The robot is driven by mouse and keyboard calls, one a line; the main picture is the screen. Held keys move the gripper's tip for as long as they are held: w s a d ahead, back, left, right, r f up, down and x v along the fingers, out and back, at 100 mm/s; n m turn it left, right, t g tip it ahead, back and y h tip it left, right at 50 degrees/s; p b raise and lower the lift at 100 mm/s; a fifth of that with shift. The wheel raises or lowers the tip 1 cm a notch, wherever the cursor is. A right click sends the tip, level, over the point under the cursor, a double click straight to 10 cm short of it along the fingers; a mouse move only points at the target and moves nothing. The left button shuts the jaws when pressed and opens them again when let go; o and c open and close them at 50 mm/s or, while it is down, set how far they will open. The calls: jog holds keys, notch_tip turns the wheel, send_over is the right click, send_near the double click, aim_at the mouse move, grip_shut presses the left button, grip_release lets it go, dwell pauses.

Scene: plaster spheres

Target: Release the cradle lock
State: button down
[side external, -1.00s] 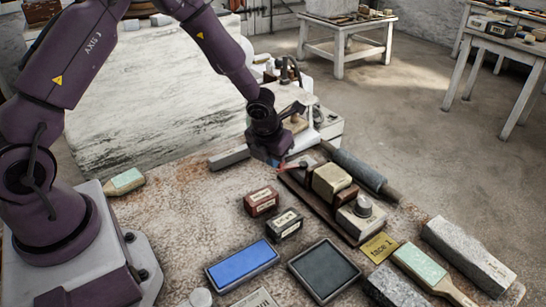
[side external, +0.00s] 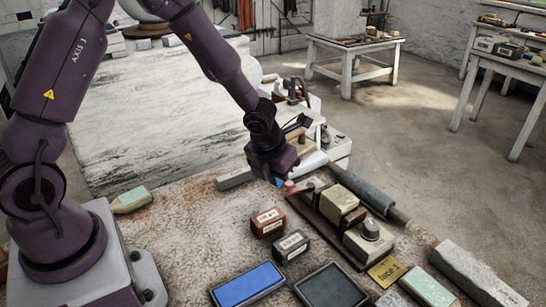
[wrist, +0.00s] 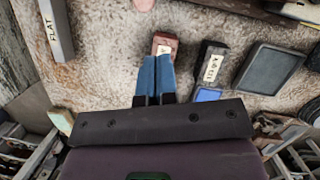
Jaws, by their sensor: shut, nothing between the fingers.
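The cradle is a dark brown base (side external: 327,230) with a pale block (side external: 338,203) and a grey-white end piece with a round knob (side external: 370,229). A small red-tipped part (side external: 290,185) shows by its far end; I cannot tell whether it is the lock. My gripper (side external: 279,182) is shut, with its blue fingertips just left of that red tip in the side view; contact cannot be told. In the wrist view its blue fingers (wrist: 157,75) lie together, empty. A pinkish end (wrist: 144,4) is cut off at that view's top edge.
A red-brown box (side external: 268,222) and a black box (side external: 291,246) sit in front of my gripper. A blue pad (side external: 248,284) and a dark tray (side external: 330,289) lie nearer. A grey roller (side external: 362,193) lies behind the cradle. A grey bar (side external: 236,178) lies left.

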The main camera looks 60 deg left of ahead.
jog(key=v, duration=0.6)
jog(key=shift+r, duration=0.1)
